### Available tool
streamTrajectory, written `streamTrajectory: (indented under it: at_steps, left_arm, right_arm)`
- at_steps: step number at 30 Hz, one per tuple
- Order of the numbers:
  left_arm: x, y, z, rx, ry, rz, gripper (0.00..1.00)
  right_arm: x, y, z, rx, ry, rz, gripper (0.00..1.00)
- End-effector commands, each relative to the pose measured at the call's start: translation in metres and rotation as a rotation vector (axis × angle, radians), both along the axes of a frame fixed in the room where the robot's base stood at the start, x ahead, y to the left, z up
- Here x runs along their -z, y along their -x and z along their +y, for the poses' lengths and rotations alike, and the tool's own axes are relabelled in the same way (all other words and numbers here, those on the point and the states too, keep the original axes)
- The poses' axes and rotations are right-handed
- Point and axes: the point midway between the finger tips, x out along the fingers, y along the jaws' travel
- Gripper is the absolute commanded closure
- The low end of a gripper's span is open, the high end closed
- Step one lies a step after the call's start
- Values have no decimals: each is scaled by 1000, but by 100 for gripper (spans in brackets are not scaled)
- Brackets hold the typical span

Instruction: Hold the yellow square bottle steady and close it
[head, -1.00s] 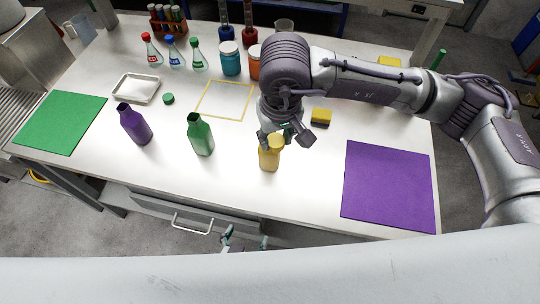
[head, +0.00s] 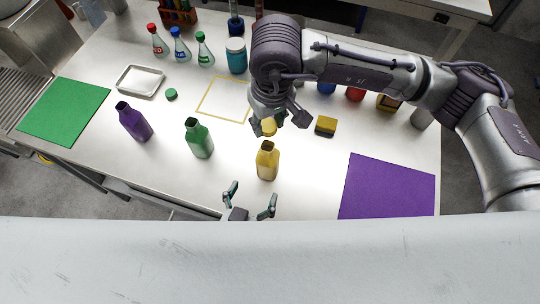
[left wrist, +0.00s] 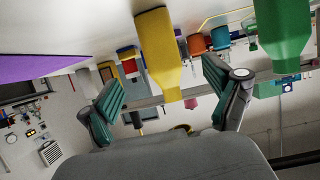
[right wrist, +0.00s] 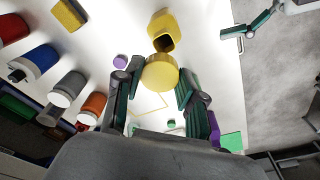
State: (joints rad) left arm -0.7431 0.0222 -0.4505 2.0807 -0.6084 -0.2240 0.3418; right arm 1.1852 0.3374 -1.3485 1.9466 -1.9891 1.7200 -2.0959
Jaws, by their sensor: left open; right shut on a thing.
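The yellow square bottle (head: 267,163) stands upright near the table's front edge. Its open mouth shows in the right wrist view (right wrist: 163,43). My right gripper (head: 280,120) is shut on a yellow round cap (right wrist: 160,72), held apart from the bottle; the cap also shows in the head view (head: 268,127). My left gripper (head: 252,193) is open and empty at the table's front edge, in front of the bottle. In the left wrist view the bottle (left wrist: 158,50) appears between and beyond its spread fingers, without visible contact.
A green bottle (head: 199,140) and a purple bottle (head: 134,122) stand to the left. A yellow and black sponge (head: 326,125) lies to the right, behind a purple mat (head: 388,187). A small green cap (head: 171,95) lies near a tray (head: 140,81).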

Motion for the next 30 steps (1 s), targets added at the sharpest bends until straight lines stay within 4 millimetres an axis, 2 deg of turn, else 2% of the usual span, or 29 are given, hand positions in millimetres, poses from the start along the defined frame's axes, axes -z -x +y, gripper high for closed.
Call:
streamTrajectory:
  at_steps: [8,11,21,30]
  left_arm:
    - [3,-5,-2,0,0,0,10]
    - [7,-16,-6,1,1,-2,10]
    - [31,-72,-25,1,-1,-2,10]
    - [45,-101,-35,0,0,1,10]
  right_arm:
    - [0,0,0,0,0,0,71]
    - [0,0,0,0,0,0,71]
    - [0,0,0,1,0,0,71]
    - [0,0,0,1,0,0,71]
